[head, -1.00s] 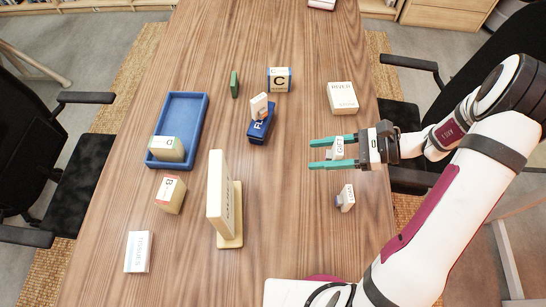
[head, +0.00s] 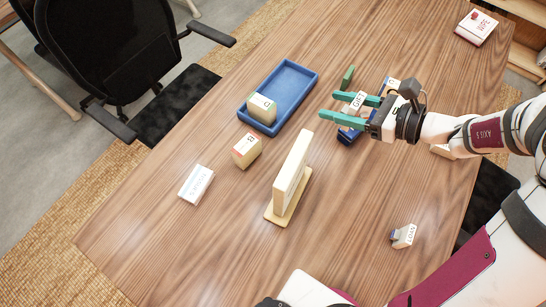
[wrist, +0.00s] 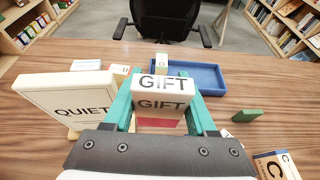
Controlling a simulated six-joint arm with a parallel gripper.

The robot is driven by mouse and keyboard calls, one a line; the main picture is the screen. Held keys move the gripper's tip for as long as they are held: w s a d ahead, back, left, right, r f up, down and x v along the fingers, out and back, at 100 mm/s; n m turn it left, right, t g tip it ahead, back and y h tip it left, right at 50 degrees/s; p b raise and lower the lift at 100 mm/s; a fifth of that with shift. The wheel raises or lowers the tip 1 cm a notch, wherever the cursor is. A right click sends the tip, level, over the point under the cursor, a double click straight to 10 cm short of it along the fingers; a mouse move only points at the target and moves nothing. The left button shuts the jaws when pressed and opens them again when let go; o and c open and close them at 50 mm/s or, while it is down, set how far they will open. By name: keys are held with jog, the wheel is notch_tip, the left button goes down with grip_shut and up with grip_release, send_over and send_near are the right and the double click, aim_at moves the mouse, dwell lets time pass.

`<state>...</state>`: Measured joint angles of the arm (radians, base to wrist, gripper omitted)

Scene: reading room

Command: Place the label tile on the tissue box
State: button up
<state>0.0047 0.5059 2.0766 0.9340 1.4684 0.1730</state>
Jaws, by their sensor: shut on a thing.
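The label tile (head: 357,101) is white and reads GIFT; it also shows in the wrist view (wrist: 162,96), with the word on two faces and red below. My gripper (head: 343,108) has its teal fingers shut on it, one on each side. In the head view the tile appears over the blue box (head: 346,138), which is partly hidden; the gap is not clear. The tissue box (head: 196,184) is a small white box with faint lettering. It lies on the table well to the left of my gripper, beyond the sign.
A cream QUIET sign (head: 290,178) stands between my gripper and the tissue box. A blue tray (head: 300,72) holds a cream block (head: 262,109). A red-marked block (head: 246,151) sits nearby. A LOAN tile (head: 404,236) is at lower right. The front left table is clear.

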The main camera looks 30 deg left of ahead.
jog(key=s+a, duration=0.4)
jog(key=a, duration=0.7)
send_over(189, 178)
notch_tip(189, 178, down, 6)
notch_tip(189, 178, down, 11)
jog(key=shift+f, duration=0.1)
jog(key=shift+f, duration=0.15)
